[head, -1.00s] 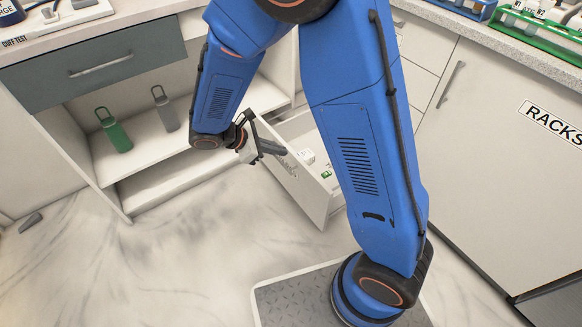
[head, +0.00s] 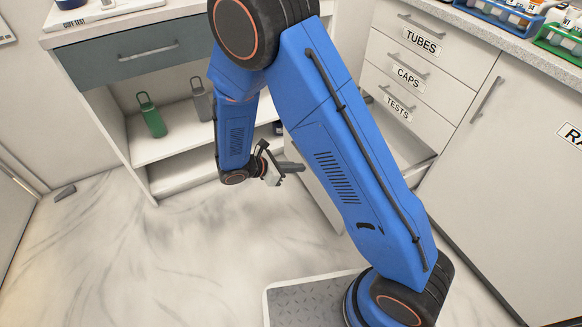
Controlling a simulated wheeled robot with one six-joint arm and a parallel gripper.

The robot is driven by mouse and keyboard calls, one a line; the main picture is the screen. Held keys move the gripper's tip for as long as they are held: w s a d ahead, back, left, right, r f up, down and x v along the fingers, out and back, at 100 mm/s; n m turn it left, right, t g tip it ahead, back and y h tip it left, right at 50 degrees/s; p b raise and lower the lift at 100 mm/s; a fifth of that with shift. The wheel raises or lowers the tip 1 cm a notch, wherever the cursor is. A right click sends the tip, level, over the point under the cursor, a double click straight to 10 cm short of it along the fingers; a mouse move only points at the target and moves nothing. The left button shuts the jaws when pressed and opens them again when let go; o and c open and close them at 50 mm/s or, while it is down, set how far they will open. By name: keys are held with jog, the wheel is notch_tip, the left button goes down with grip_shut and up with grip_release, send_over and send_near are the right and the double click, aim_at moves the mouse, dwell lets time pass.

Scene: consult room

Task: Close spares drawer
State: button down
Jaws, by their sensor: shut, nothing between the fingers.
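The spares drawer (head: 322,205) is the low white drawer under the closed drawers, and it stands pulled out. My blue arm hides most of it; part of its far side shows right of the arm. Its label and contents are hidden. My gripper (head: 297,168) is shut and empty, at the upper part of the drawer's front panel. I cannot tell whether the fingers touch the panel.
The drawers labelled TUBES (head: 421,41), CAPS (head: 408,77) and TESTS (head: 397,108) are shut. A green bottle (head: 152,120) and a grey bottle (head: 203,103) stand on the open shelf at left. The marble floor (head: 170,245) in front is clear.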

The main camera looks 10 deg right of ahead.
aim_at(315, 172)
jog(key=shift+w+d+f, duration=0.4)
jog(key=shift+d, duration=0.9)
jog(key=shift+w+d+f, duration=0.35)
jog(key=shift+w+d, duration=0.1)
jog(key=shift+d, duration=0.8)
jog(key=shift+w+d+f, duration=0.4)
jog(key=shift+d, duration=0.9)
jog(key=shift+d, duration=0.1)
